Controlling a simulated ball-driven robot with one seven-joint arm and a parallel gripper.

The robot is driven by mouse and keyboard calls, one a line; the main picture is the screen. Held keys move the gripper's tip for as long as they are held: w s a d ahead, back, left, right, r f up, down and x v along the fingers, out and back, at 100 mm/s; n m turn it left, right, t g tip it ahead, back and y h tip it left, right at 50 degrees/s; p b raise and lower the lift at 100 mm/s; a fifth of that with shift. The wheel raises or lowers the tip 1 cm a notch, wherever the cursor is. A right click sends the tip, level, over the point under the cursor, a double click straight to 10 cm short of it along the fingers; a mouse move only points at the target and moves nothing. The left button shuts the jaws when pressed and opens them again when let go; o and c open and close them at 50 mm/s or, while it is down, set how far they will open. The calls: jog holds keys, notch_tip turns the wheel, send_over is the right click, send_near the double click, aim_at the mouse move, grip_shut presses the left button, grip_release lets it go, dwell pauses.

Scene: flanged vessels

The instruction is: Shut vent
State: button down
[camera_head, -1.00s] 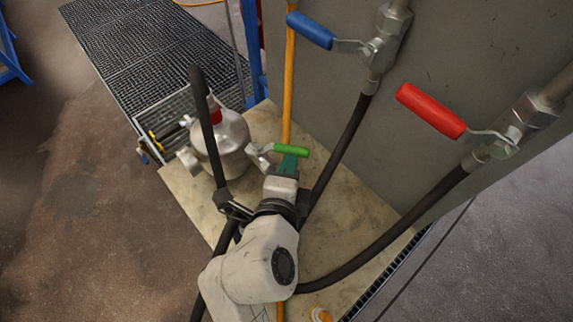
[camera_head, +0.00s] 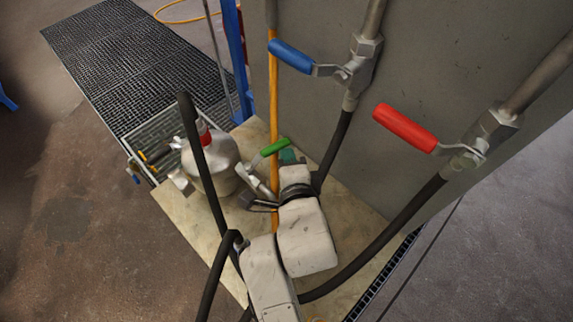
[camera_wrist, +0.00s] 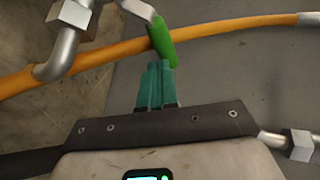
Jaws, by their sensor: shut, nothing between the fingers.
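A grey metal vessel (camera_head: 212,163) stands on the pale platform. A valve with a green lever handle (camera_head: 274,147) is at its right side. No label shows which valve is the vent. My gripper (camera_head: 288,157) is just right of the green handle, its teal fingers partly hidden by my wrist. In the wrist view my fingers (camera_wrist: 157,75) are shut together and empty. Their tips are right by the lower end of the green handle (camera_wrist: 163,42); I cannot tell whether they touch it. The handle crosses in front of the orange pipe (camera_wrist: 120,49).
A blue lever (camera_head: 292,56) and a red lever (camera_head: 404,128) sit on wall-side pipes at right, with black hoses below. The orange pipe (camera_head: 273,90) stands behind the green handle.

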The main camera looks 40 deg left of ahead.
jog(key=shift+w+a, duration=0.55)
jog(key=shift+a, duration=0.1)
dwell(0.4)
jog(key=shift+w, duration=0.1)
jog(key=s+d+r+b, duration=0.1)
jog(key=d+r, duration=0.1)
jog(key=d, duration=1.1)
jog(key=shift+r, duration=0.4)
jog(key=shift+d, duration=0.1)
